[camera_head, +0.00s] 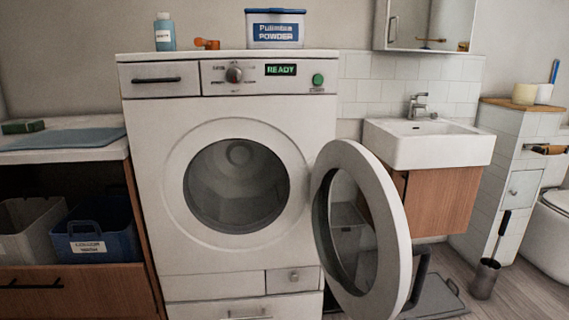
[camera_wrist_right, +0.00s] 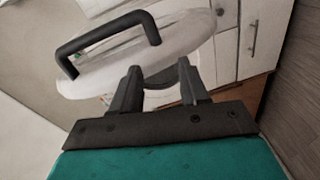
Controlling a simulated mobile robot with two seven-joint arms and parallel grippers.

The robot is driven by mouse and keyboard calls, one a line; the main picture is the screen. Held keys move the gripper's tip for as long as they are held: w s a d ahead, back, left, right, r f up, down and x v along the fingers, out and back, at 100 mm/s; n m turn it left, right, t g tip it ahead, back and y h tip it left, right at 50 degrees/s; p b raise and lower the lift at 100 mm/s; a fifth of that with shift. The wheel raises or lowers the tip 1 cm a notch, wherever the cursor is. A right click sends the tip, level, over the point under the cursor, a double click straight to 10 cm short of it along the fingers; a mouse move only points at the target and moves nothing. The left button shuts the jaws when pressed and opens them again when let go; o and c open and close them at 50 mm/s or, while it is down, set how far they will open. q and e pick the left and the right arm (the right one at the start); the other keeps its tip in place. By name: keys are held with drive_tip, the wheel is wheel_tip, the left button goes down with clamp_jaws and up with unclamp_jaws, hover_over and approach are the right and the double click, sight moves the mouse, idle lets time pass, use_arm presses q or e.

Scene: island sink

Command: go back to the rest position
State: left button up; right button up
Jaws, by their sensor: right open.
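My right gripper (camera_wrist_right: 158,67) is open and empty in the right wrist view, its two dark fingers apart. The white round washer door (camera_wrist_right: 190,30) is beyond the fingers, with its black bar handle (camera_wrist_right: 108,38) just past them at the upper left. The handle does not lie between the fingers; whether any part touches it I cannot tell. In the head view the washing machine (camera_head: 150,150) has its door (camera_head: 392,200) swung wide open to the right, and its display reads READY. Neither gripper shows in the head view, and my left gripper is not seen.
The open door juts out in front of the sink (camera_head: 430,150) and its wooden cabinet. At left, a counter (camera_head: 70,155) stands over a grey bin (camera_head: 28,230) and a blue basket (camera_head: 92,230). A powder box (camera_head: 275,30) and a blue bottle (camera_head: 164,34) stand on the machine.

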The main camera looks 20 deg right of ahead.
drive_tip(key=s+a+f+m+g+y, duration=0.1)
drive_tip(key=a+f+m+g+y, duration=0.2)
drive_tip(key=a+m, duration=0.45)
drive_tip(key=a+f+m+g+y, duration=0.25)
drive_tip(key=a+f+m, duration=0.2)
drive_tip(key=a, duration=0.65)
use_arm(q)
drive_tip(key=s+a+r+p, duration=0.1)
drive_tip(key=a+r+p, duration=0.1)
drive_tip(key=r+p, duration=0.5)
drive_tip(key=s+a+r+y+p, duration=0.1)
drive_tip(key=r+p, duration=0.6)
drive_tip(key=p, duration=0.7)
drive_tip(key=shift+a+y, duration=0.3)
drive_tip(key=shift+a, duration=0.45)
use_arm(e)
drive_tip(key=s+d+r+h, duration=0.1)
drive_tip(key=r, duration=0.5)
drive_tip(key=s+d+r, duration=0.2)
drive_tip(key=r, duration=0.4)
drive_tip(key=shift+r+g+h, duration=0.3)
drive_tip(key=shift+g+h, duration=0.05)
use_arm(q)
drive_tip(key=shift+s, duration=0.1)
use_arm(e)
drive_tip(key=shift+s+d, duration=0.1)
